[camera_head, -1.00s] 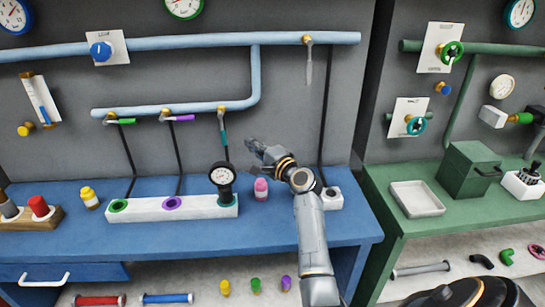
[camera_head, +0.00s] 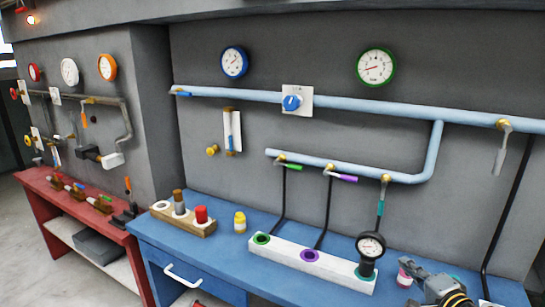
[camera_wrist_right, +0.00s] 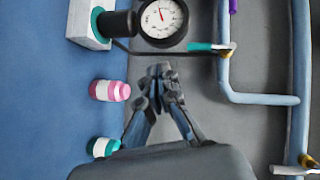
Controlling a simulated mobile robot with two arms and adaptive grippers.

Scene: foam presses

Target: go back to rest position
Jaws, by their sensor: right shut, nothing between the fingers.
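My right gripper (camera_head: 412,268) shows at the bottom right of the head view, beside the pink bottle (camera_head: 406,280) on the blue bench (camera_head: 210,258). In the right wrist view its fingertips (camera_wrist_right: 160,72) are together with nothing between them. The pink bottle (camera_wrist_right: 107,90) lies to their left in that view, apart from them. My left gripper is not in view.
A white block (camera_head: 300,262) carries a black gauge (camera_head: 370,246). A wooden holder (camera_head: 183,219) and a yellow bottle (camera_head: 240,221) stand farther left. A teal-capped bottle (camera_wrist_right: 103,147) is near the gripper. Pipes run along the wall; a red bench (camera_head: 75,205) stands left.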

